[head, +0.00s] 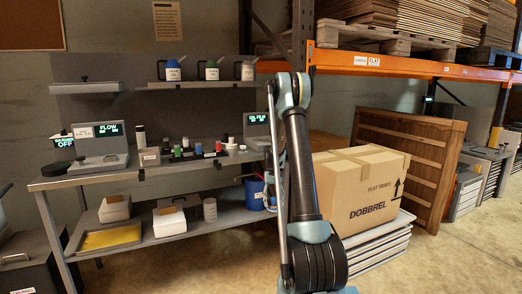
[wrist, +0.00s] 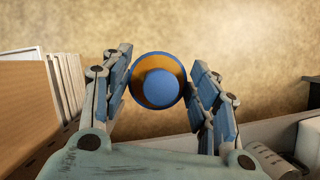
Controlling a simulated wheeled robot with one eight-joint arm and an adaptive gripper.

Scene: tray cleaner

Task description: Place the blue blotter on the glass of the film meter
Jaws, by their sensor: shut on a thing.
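In the wrist view my gripper (wrist: 160,92) is shut on a round blue blotter (wrist: 161,86), with blue-padded fingers on its left and right sides. The blotter shows a blue knob-like middle, an orange-brown ring around it and a blue rim. It is held clear of any surface that I can see. The film meter (head: 257,119) stands at the right end of the bench in the head view, with a lit display. Its glass is too small to make out and partly behind my arm. My gripper cannot be made out in the head view.
The grey bench (head: 92,178) carries a flow meter (head: 101,131) at left and several small bottles in the middle. A shelf above holds several jugs (head: 212,71). A large cardboard box (head: 352,190) on stacked trays stands right of my arm.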

